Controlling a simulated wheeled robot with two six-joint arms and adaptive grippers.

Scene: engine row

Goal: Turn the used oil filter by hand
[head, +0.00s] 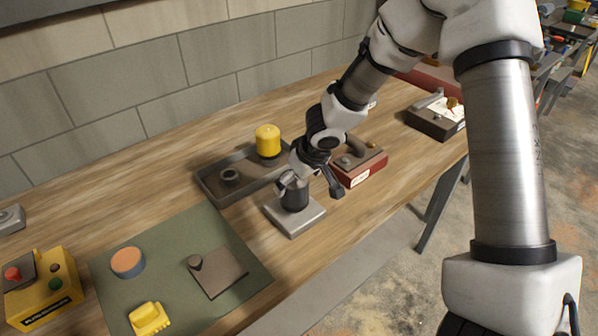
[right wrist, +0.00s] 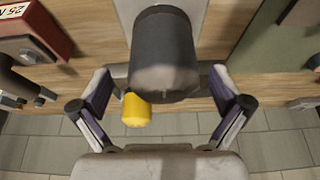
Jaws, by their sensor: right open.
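The used oil filter, a dark grey cylinder (head: 294,196), stands upright on a light metal block (head: 283,221) on the workbench. It looms large in the right wrist view (right wrist: 165,55). My right gripper (head: 309,186) is open at the filter, with one finger on each side. In the right wrist view its fingers (right wrist: 160,88) show gaps to the filter on both sides; I see no contact. The gripper hides part of the filter in the head view. My left gripper is not in view.
Behind the block, a dark tray (head: 213,187) holds a yellow filter (head: 267,141) and a small dark ring. A red-sided box (head: 364,176) stands close right of my right gripper. A green mat (head: 180,238) with several parts and a yellow button box (head: 42,287) lie left.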

